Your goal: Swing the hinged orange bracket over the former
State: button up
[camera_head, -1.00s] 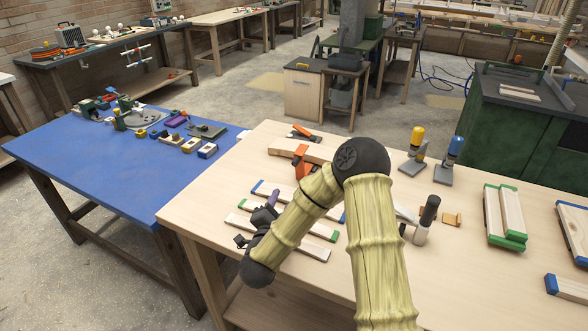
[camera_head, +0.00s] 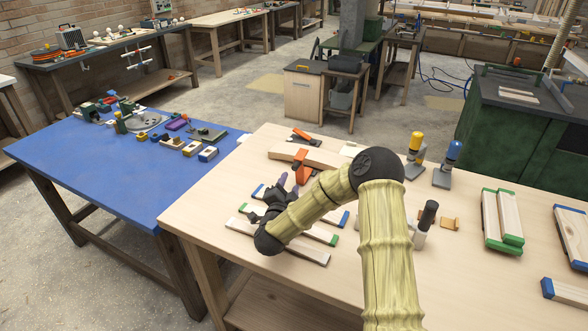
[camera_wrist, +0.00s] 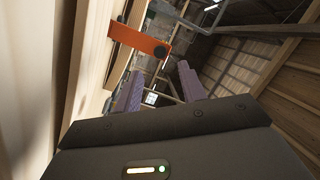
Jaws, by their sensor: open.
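The orange bracket (camera_head: 301,173) stands on the pale wooden bench beside a light wooden curved piece (camera_head: 324,160), which looks like the former. Part of the bracket rises in front of that wood; its exact swing angle is hard to tell. In the wrist view the orange bracket (camera_wrist: 138,40) sticks out from the left, with a dark round pivot or knob at its end. My gripper (camera_head: 289,184) is just in front of the bracket, low over the bench, with its purple fingers apart. In the wrist view my gripper (camera_wrist: 160,88) is open and empty, and the bracket lies beyond its fingertips, apart from them.
Wooden strips with blue and green ends (camera_head: 285,243) lie under and beside my arm. Another orange-handled tool (camera_head: 302,136) lies behind the wood. Yellow and blue upright tools (camera_head: 415,150) stand to the right. A blue table (camera_head: 100,165) adjoins at left.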

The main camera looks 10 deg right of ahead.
aim_at(295, 169)
jog(key=p+x, duration=0.1)
jog(key=x, duration=0.6)
jog(key=shift+w+d, duration=0.15)
jog(key=shift+w, duration=0.2)
grip_shut()
